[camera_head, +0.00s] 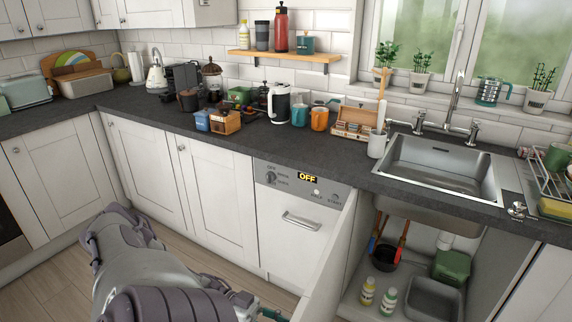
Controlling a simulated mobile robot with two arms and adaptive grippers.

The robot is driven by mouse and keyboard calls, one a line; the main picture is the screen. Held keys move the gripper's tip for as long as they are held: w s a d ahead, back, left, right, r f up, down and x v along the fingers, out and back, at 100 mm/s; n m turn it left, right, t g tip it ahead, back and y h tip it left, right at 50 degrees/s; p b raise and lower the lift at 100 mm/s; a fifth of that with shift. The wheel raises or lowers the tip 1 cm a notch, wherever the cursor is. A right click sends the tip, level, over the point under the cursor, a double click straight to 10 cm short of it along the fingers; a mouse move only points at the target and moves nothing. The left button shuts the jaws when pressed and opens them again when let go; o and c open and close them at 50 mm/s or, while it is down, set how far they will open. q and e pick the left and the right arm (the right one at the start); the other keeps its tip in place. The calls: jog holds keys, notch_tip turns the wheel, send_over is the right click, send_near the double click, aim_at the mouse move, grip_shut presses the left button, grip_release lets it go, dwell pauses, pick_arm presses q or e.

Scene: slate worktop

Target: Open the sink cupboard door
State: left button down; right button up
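The sink cupboard under the steel sink stands open. Its white door (328,262) is swung outward, and I see it nearly edge-on, left of the opening. Inside the cupboard (408,262) are two small bottles with yellow and green labels (378,296), a dark pot with red and blue handled tools (384,255), a green box (452,267) and a grey basin (433,298). My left arm reaches in from the lower left. Only a small part of my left gripper (273,314) shows at the bottom edge, beside the door's outer side; its fingers are not clear. My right gripper is out of view.
A dishwasher (301,220) with a bar handle is left of the open door, with more closed cupboards further left. The worktop (345,165) holds a kettle, mugs and jars. The sink (440,165) and a dish rack (548,180) are at right. Bare floor (215,262) lies below.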

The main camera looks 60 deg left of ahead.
pick_arm(q)
jog(key=shift+s, duration=0.1)
jog(key=c, duration=0.8)
grip_release()
jog(key=v, duration=1.2)
